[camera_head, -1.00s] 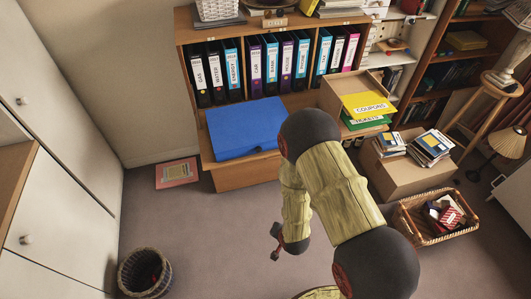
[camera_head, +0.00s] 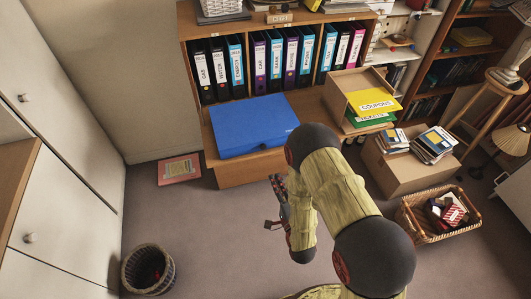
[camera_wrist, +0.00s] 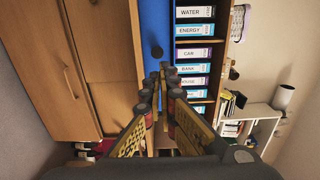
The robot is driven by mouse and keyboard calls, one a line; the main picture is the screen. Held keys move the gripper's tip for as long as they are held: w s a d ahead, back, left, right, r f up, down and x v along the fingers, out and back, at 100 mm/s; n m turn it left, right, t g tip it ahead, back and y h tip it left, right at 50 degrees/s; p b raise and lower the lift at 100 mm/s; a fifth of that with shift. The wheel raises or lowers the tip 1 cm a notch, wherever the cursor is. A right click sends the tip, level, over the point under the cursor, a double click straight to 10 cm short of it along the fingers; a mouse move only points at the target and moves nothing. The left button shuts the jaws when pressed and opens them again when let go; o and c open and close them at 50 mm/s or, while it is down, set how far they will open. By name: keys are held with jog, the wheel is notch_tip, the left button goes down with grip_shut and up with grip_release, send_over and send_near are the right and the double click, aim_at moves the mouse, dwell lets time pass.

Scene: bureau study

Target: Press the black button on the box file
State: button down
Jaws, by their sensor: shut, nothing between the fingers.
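The blue box file (camera_head: 250,125) lies flat on the wooden surface in front of the binders. Its blue face also shows at the top of the wrist view (camera_wrist: 156,22), with the round black button (camera_wrist: 157,52) on it. My gripper (camera_wrist: 160,72) is shut and empty, its fingertips just below the button in the wrist picture and seemingly apart from it. In the head view my gripper (camera_head: 278,185) is partly hidden by my arm, in front of and below the box file.
Labelled binders (camera_head: 260,65) stand behind the box file. A carton with yellow and green folders (camera_head: 372,102) is to its right. A wastebasket (camera_head: 148,270) and a wicker basket (camera_head: 440,215) stand on the floor.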

aim_at(263, 147)
jog(key=shift+w, duration=0.1)
jog(key=b+x, duration=0.2)
jog(key=x, duration=1.1)
jog(key=shift+w+a, duration=0.2)
jog(key=shift+w, duration=0.15)
